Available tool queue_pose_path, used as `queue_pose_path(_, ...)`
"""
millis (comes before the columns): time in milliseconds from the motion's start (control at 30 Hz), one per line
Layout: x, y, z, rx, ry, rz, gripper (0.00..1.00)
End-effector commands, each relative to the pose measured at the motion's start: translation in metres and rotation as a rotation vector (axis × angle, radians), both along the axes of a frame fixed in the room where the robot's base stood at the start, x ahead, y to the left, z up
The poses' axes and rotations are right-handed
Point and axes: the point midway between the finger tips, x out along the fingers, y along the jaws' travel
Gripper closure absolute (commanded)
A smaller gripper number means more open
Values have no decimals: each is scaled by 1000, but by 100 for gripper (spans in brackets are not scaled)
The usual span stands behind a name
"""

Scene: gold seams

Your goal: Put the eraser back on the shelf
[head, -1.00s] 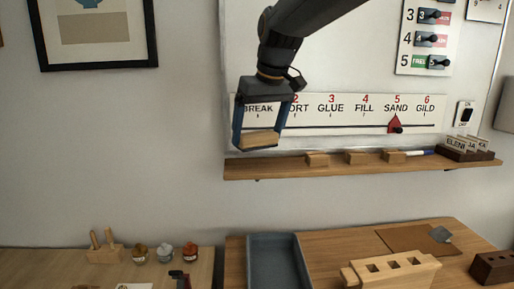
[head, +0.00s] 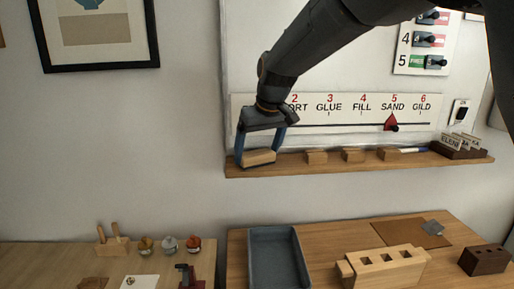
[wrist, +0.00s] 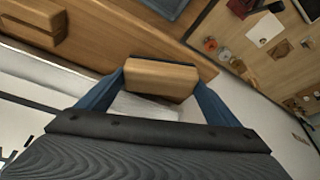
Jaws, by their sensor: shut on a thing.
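My gripper (head: 260,153) is shut on the eraser (head: 259,158), a block with a light wooden face, at the left end of the shelf (head: 291,170). In the head view the eraser shows just over the shelf's left end; I cannot tell whether it touches the wood. In the wrist view the eraser (wrist: 161,78) sits between the two blue fingers, with a pale underside part below its wooden face. The shelf (wrist: 120,32) runs behind it there.
Several small wooden blocks (head: 316,157) stand along the shelf to the right, with a marker (head: 412,150) and a dark card holder (head: 462,151) farther right. The board's labelled strip (head: 330,108) is above. A blue-grey tray (head: 251,262) lies on the table below.

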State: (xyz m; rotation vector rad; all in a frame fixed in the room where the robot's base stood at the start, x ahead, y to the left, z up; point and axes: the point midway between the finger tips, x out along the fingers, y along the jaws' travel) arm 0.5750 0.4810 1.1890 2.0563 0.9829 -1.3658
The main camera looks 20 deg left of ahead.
Motion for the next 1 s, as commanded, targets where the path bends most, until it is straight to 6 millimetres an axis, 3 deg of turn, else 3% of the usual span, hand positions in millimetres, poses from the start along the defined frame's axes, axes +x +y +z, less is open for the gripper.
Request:
queue_pose_path(167,0,0,-1,0,0,0,32)
queue_pose_path(200,0,0,-1,-1,1,0,11)
queue_pose_path(267,0,0,-1,-1,1,0,1)
queue_pose_path(633,-1,-2,7,1,-1,0,0)
queue_pose_path(1000,-17,-23,70,3,-3,0,0)
